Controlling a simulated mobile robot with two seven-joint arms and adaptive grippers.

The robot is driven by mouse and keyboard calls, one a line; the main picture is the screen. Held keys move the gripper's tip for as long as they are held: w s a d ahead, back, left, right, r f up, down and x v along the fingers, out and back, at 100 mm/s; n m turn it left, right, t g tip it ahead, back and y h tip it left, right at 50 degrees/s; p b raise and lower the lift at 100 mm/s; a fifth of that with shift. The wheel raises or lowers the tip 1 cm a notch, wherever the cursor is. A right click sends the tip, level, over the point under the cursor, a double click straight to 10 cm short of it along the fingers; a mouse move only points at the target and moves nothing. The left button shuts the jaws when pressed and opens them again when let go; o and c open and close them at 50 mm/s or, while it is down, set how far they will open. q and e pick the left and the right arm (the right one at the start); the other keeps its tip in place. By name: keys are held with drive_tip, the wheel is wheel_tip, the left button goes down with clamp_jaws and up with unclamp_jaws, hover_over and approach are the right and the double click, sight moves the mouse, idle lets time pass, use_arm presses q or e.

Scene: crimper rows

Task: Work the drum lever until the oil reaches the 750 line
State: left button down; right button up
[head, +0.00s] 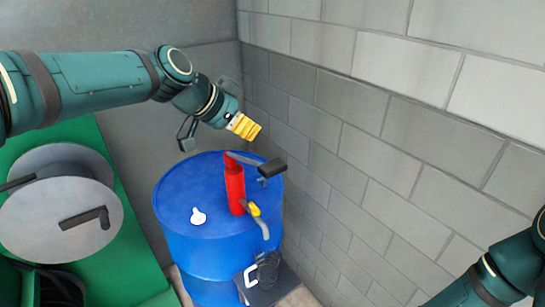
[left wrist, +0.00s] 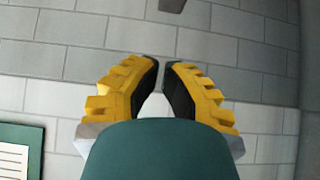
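A blue drum (head: 180,215) stands by the wall. On its top is a red hand pump (head: 235,185) with a lever (head: 272,168), whose dark grip points right, and a yellow-collared spout (head: 262,223) hanging over the drum's near edge. Below the spout is a dark vessel (head: 267,268) with a white handle; no oil level or 750 line is readable. My left gripper (head: 243,126) is above and left of the lever grip, apart from it. In the left wrist view its yellow fingers (left wrist: 161,68) are nearly together, with a slim empty gap. My right gripper is out of view.
A white cap-like piece (head: 198,216) sits on the drum top. A green bench (head: 130,240) with a grey reel and crank (head: 60,215) stands left. The block wall (head: 370,130) is close behind and right of the drum. My right arm shows at lower right.

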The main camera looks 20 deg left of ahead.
use_arm(q)
drive_tip(key=p, duration=0.1)
hover_over(282, 164)
drive_tip(key=s+a, duration=0.2)
drive_tip(key=f, duration=0.7)
drive_tip(key=shift+d+f, duration=0.1)
drive_tip(key=shift+d, duration=0.15)
wheel_tip(282, 164, down, 3)
drive_tip(key=shift+r, duration=0.2)
drive_tip(key=shift+f, duration=0.7)
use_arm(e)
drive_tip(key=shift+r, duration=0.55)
